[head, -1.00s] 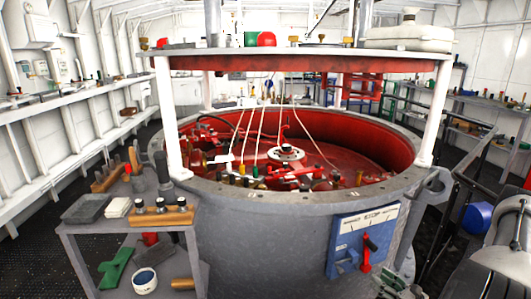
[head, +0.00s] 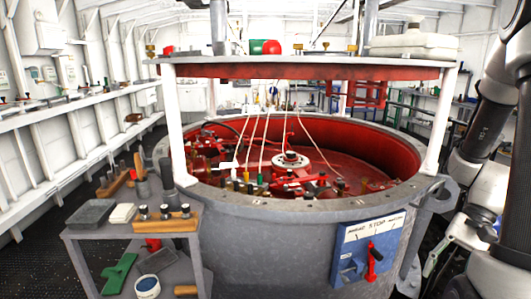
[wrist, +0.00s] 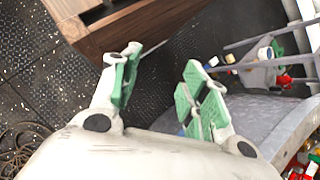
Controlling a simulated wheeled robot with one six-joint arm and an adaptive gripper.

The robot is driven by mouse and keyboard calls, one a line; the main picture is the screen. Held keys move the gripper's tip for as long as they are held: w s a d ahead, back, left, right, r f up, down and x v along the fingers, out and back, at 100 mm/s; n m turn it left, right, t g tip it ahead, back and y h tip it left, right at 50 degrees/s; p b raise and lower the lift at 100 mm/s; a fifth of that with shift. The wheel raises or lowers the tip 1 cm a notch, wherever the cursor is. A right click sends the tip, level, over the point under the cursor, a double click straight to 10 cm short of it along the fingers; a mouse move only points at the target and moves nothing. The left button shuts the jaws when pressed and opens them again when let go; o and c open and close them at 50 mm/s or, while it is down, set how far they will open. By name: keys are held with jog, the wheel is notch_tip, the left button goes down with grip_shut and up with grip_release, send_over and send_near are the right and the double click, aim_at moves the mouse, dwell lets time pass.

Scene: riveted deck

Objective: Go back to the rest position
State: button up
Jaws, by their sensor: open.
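My gripper (wrist: 162,85) shows in the wrist view with its two green-padded fingers spread apart. Nothing is between the fingers. Below it in that view lies a dark studded floor (wrist: 170,52). In the head view, parts of my white and black arm stand at the right edge, to the right of the big grey drum. I cannot clearly make out the fingertips there.
The round grey drum (head: 270,235) with a red inside fills the middle. A blue lever panel (head: 365,248) is on its front. A small tool table (head: 105,232) stands at left. The wrist view shows a wooden box (wrist: 130,25) close to the fingers.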

jog(key=a+r+n+t+h, duration=0.2)
jog(key=r+n+t+h, duration=0.1)
jog(key=r, duration=0.7)
jog(key=s+a+r+n+t+h, duration=0.1)
jog(key=a+r+n+t+h, duration=0.1)
jog(key=r+n, duration=0.4)
notch_tip(320, 180, up, 4)
jog(key=t+h, duration=0.1)
jog(key=t, duration=0.1)
jog(key=shift+s+a+t, duration=0.15)
jog(key=shift+a+t, duration=0.15)
jog(key=shift+a, duration=0.1)
